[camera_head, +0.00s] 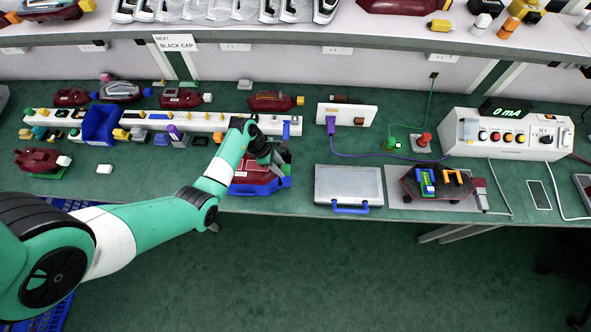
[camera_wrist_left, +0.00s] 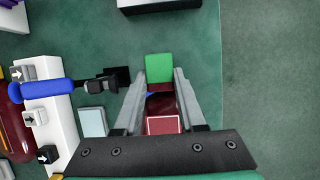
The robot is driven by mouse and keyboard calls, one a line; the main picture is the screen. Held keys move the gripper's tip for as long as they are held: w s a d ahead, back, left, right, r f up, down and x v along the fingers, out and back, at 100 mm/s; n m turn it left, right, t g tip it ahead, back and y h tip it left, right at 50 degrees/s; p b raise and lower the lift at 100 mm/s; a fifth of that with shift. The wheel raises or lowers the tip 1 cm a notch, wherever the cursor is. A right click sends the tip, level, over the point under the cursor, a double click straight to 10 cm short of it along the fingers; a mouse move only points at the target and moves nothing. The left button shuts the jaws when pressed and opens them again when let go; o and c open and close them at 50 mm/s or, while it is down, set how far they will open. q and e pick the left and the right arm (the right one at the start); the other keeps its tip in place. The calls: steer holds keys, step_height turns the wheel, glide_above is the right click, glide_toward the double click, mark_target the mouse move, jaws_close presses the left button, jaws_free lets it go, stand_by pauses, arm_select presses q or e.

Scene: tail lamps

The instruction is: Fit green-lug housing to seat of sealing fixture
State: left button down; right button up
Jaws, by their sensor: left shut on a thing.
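My left gripper (camera_head: 268,158) is over a dark red housing (camera_head: 252,173) near the table's front edge. In the left wrist view, my left gripper (camera_wrist_left: 160,90) is shut on a dark red part, with a green block (camera_wrist_left: 159,67) between its fingertips and a red, pale-edged label (camera_wrist_left: 163,125) nearer the wrist. A blue base (camera_head: 262,188) shows under the housing in the head view; contact between them cannot be told. The gripper hides part of the housing. A dark red unit (camera_head: 447,197) with blue and yellow parts sits on a grey plate. Which thing is the sealing fixture is unclear.
A grey box (camera_head: 348,184) with a blue handle lies right of the housing. A white rail (camera_head: 210,119) with several small parts runs behind it. A tester (camera_head: 508,134) reading 0 mA stands at the right. Another dark red housing (camera_head: 36,160) lies at the left.

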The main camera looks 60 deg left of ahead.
arm_select(q)
steer(key=shift+s+a+r, duration=0.1)
steer(key=shift+s+a, duration=0.1)
steer(key=shift+a, duration=0.05)
steer(key=shift+r, duration=0.1)
steer(key=shift+f, duration=0.25)
step_height(320, 180, down, 5)
steer(key=b, duration=0.3)
steer(key=shift+f+b, duration=0.15)
steer(key=shift+b, duration=0.2)
stand_by(0.3)
